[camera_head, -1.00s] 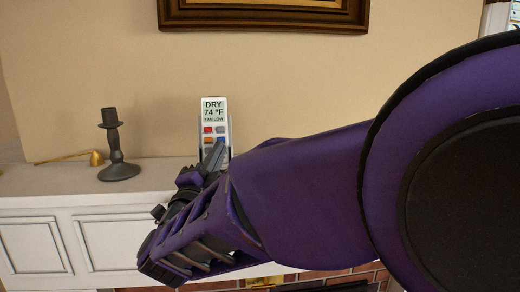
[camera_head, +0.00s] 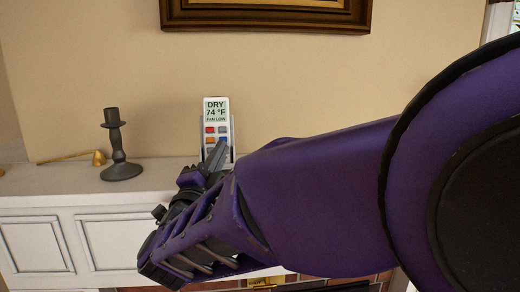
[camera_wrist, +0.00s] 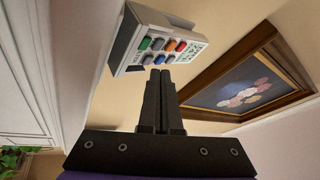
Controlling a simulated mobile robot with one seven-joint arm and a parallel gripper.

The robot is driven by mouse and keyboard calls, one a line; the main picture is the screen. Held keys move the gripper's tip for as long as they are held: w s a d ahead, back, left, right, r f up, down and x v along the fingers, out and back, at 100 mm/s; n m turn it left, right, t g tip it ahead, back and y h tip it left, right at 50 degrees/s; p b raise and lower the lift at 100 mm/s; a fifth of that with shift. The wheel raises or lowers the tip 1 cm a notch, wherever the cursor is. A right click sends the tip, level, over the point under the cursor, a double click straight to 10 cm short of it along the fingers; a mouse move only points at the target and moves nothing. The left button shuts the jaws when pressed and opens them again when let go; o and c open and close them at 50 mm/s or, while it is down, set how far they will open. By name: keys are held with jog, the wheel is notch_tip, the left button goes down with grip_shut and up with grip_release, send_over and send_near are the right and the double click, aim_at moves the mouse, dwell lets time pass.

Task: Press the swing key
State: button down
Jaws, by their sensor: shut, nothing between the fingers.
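The remote control (camera_head: 216,110) stands upright in a holder on the mantel, against the wall. Its screen reads DRY, 74 °F, FAN LOW. It also shows in the wrist view (camera_wrist: 185,32), with two rows of coloured keys, including green, red, orange and blue ones. No key labels are readable, so I cannot tell which is the swing key. My gripper (camera_head: 219,147) is shut and empty, its fingertips in front of the lower keys. My fingers hide the remote's lower part in the head view.
A dark candlestick (camera_head: 117,145) stands on the white mantel (camera_head: 60,184) to the left, with a brass candle snuffer (camera_head: 98,157) beside it. A framed picture (camera_head: 265,17) hangs above. The mantel between candlestick and remote is clear.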

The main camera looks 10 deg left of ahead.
jog(key=shift+s, duration=0.15)
jog(key=s, duration=0.1)
jog(key=s+r, duration=0.1)
jog(key=s, duration=0.1)
jog(key=s+d+r, duration=0.1)
jog(key=shift+s+r, duration=0.2)
jog(key=shift+s, duration=0.1)
dwell(0.3)
jog(key=shift+w, duration=0.15)
dwell(0.4)
jog(key=w+p, duration=0.1)
jog(key=p, duration=0.1)
jog(key=shift+w+a+f+p, duration=0.15)
jog(key=shift+p, duration=0.25)
